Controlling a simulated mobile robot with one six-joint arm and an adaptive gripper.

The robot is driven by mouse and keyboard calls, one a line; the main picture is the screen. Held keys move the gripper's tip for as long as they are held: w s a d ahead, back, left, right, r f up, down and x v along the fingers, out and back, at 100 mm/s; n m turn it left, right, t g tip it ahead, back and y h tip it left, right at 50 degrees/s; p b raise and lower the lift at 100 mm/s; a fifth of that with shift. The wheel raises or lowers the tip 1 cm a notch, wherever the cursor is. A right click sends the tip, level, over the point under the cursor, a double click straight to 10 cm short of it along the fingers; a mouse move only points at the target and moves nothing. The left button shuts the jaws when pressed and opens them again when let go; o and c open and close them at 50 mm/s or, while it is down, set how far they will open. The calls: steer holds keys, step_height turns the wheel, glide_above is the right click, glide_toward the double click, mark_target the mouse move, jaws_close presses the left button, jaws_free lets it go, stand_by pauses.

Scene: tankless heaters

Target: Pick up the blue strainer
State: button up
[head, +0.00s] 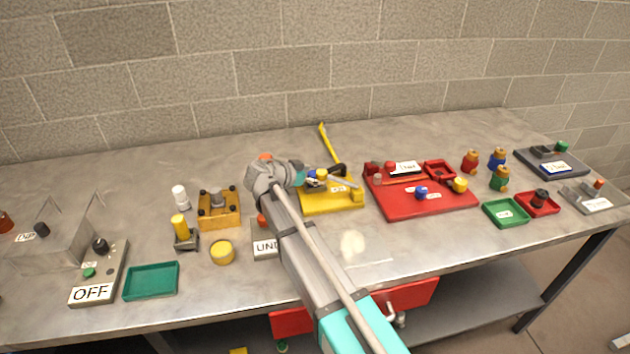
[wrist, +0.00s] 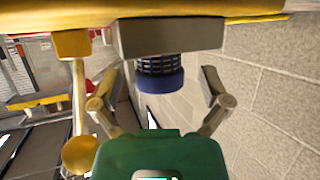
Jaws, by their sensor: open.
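The blue strainer (wrist: 160,82) shows in the wrist view as a dark mesh cylinder with a blue cap end. Its mesh end meets a grey block (wrist: 170,37) on a yellow board (wrist: 200,8). My gripper (wrist: 160,88) is open, with one finger on each side of the strainer and gaps between them and it. In the head view my gripper is over the yellow board (head: 340,206), partly hidden by my arm, and I cannot clearly make out the strainer there.
A red board (head: 430,205) with several fittings lies to the right of the yellow board. A yellow lever (head: 328,143) rises behind it. A yellow block with a grey fitting (head: 218,210) and a green tray (head: 150,281) are to the left. A yellow knob (wrist: 80,155) is near my gripper.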

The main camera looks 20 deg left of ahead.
jaws_close()
stand_by(0.3)
steer(key=shift+r, duration=0.1)
step_height(320, 180, up, 10)
steer(key=p, duration=1)
stand_by(0.8)
step_height(320, 180, up, 7)
steer(key=p, duration=0.7)
glide_above(314, 174)
step_height(314, 174, down, 7)
steer(key=b, duration=0.7)
steer(key=shift+w, duration=0.15)
